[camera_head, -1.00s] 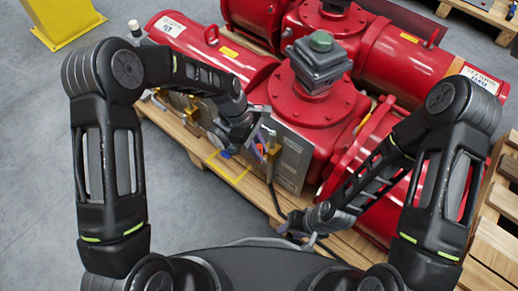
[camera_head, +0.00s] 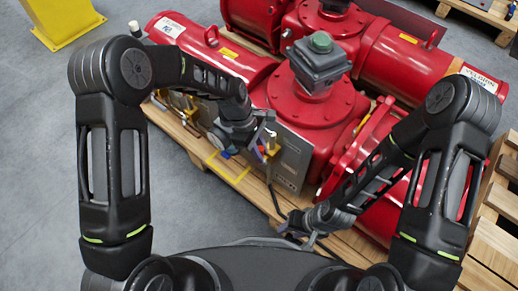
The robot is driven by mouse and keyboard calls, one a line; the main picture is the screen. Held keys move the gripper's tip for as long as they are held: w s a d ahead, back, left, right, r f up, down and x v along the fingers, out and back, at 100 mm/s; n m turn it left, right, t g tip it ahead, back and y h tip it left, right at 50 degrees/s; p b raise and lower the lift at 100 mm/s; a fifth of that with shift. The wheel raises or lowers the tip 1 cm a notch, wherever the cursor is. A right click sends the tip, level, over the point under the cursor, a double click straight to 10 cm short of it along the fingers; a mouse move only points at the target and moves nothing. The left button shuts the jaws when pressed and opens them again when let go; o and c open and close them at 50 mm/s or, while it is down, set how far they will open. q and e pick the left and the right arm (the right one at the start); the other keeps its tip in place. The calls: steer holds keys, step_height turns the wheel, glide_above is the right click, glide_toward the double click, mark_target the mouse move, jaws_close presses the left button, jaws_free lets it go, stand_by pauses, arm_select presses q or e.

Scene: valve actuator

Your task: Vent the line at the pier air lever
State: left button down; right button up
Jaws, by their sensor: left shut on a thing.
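A grey panel (camera_head: 292,160) stands on the near side of a red valve actuator (camera_head: 315,110), with small yellow fittings (camera_head: 271,151) at its left edge. My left gripper (camera_head: 264,140) is at these fittings, pointing right, and is shut on a small part there, which appears to be the air lever. The fingers and the wrist hide most of that part, so its angle cannot be made out. My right gripper (camera_head: 288,228) is low beside the pallet edge, apart from the panel. Its fingers are too small and dark to tell open from shut.
Red actuator cylinders (camera_head: 405,65) fill the back and right on a wooden pallet (camera_head: 262,195). A yellow frame (camera_head: 228,168) lies below my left wrist. A yellow post (camera_head: 60,20) stands far left. Grey floor is clear at left.

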arm_select(q)
steer(key=shift+s+d+f+t+y+p, duration=0.4)
steer(key=shift+d+t+y, duration=0.25)
steer(key=shift+y, duration=0.2)
steer(key=shift+s+d+f+t+y+p, duration=0.15)
steer(key=shift+s+d+t+y+p, duration=0.2)
steer(key=shift+s+d+t+y, duration=0.35)
steer(key=shift+s+d+f+t+y+p, duration=0.3)
steer(key=shift+d+t+y, duration=0.25)
steer(key=shift+y, duration=0.4)
steer(key=c, duration=1.3)
jaws_free()
steer(key=p+v, duration=0.1)
steer(key=v, duration=0.6)
steer(key=shift+r+p, duration=0.35)
steer(key=shift+p, duration=0.05)
